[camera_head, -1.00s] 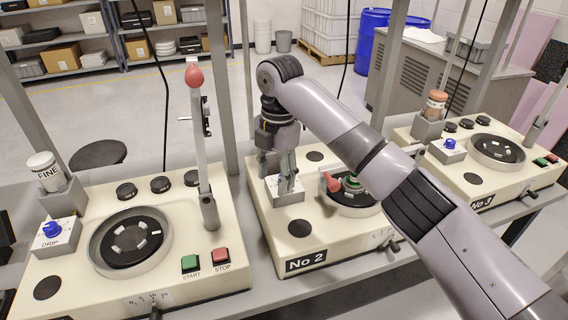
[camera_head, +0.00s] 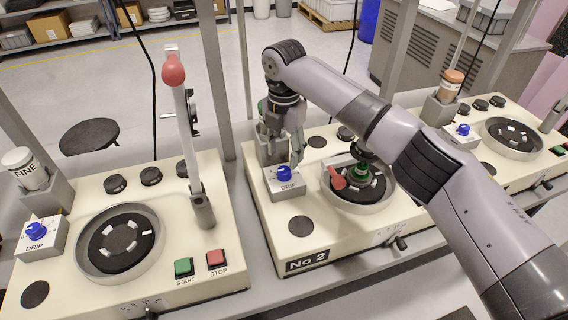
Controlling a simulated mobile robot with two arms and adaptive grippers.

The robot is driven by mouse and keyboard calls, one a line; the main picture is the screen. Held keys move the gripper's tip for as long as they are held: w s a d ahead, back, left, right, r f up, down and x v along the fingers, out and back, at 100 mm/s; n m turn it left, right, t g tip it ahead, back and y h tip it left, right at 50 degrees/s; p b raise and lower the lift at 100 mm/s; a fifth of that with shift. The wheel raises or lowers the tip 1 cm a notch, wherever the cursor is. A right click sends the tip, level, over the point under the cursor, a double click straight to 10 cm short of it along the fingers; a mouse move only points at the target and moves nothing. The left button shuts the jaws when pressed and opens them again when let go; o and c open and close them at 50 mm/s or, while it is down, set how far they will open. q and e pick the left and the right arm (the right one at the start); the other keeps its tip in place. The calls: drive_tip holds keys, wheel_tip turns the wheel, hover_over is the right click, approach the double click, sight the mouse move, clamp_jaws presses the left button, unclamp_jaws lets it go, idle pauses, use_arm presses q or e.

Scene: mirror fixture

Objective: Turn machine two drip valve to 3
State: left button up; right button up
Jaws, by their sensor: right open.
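Machine two (camera_head: 265,228), a cream unit labelled "No 2" (camera_head: 307,260), stands in the middle. Its drip valve is a blue knob (camera_head: 284,173) on a white box marked "DRIP" (camera_head: 288,188) at the machine's left side. The dial marks are too small to read. My right gripper (camera_head: 283,160) points down just behind the knob, open, with its fingers apart from it as far as I can tell. Part of the holder behind the drip box is hidden by the gripper. My left gripper is not in view.
The left machine has an upright lever with a red knob (camera_head: 173,70). Machine three (camera_head: 510,170) stands at the right. Grey frame posts rise behind the machines.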

sight(284, 169)
drive_tip(key=f, duration=0.3)
drive_tip(key=shift+s, duration=0.2)
wheel_tip(284, 169, down, 2)
drive_tip(key=shift+w+p, duration=0.1)
drive_tip(key=shift+p, duration=0.3)
drive_tip(key=shift+f, duration=0.3)
drive_tip(key=c, duration=0.6)
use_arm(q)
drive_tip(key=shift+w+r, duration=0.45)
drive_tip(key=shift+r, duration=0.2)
use_arm(e)
clamp_jaws()
